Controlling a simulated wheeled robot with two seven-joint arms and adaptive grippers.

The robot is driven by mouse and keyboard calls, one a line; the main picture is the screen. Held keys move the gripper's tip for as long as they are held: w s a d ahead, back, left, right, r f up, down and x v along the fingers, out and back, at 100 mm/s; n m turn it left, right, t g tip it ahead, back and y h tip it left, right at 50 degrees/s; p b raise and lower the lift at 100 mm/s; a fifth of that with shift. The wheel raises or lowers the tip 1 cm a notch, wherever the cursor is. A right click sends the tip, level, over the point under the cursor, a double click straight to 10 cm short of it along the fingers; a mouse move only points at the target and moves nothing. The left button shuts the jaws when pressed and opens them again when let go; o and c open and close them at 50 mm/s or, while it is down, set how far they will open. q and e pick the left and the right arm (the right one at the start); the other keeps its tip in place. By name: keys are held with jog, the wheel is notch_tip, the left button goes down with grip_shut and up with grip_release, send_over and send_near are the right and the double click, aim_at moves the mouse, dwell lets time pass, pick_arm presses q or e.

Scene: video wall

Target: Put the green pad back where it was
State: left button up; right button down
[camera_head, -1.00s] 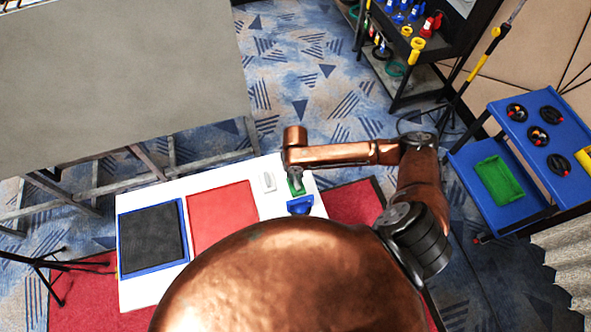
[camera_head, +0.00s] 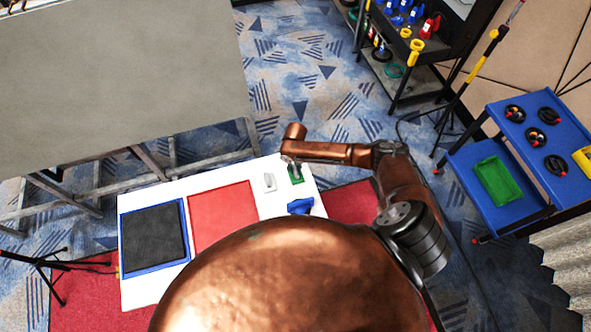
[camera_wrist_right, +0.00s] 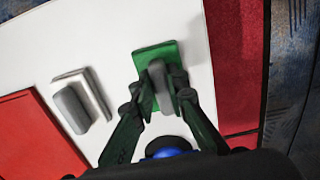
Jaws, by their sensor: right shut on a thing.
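The green pad (camera_head: 299,179), a flat green plate with a grey grip on top, is near the far right corner of the white table. In the right wrist view the green pad (camera_wrist_right: 150,58) has the fingers of my right gripper (camera_wrist_right: 160,93) around its grey grip, shut on it. In the head view my right gripper (camera_head: 293,168) is above the pad and partly hides it. A dark patch like a shadow lies beside the pad; whether it touches the table I cannot tell. My left gripper is not in view.
The white table (camera_head: 135,292) also bears a white pad with a grey grip (camera_head: 269,182), a blue thing (camera_head: 301,206), a red panel (camera_head: 223,216) and a black, blue-edged panel (camera_head: 153,237). A blue cart (camera_head: 520,130) stands to the right.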

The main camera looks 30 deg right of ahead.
aim_at(295, 168)
jog(key=shift+s+f, duration=0.65)
jog(key=shift+f, duration=0.1)
jog(key=c, duration=1.7)
grip_release()
jog(key=shift+f, duration=0.1)
jog(key=o, duration=0.5)
jog(key=shift+w, duration=0.15)
jog(key=shift+w+r, duration=0.15)
jog(key=shift+r, duration=0.1)
jog(key=shift+f+b, duration=0.25)
jog(key=shift+b, duration=0.1)
jog(key=r, duration=0.5)
jog(key=r+b, duration=0.1)
jog(key=r, duration=0.2)
jog(key=shift+w, duration=0.35)
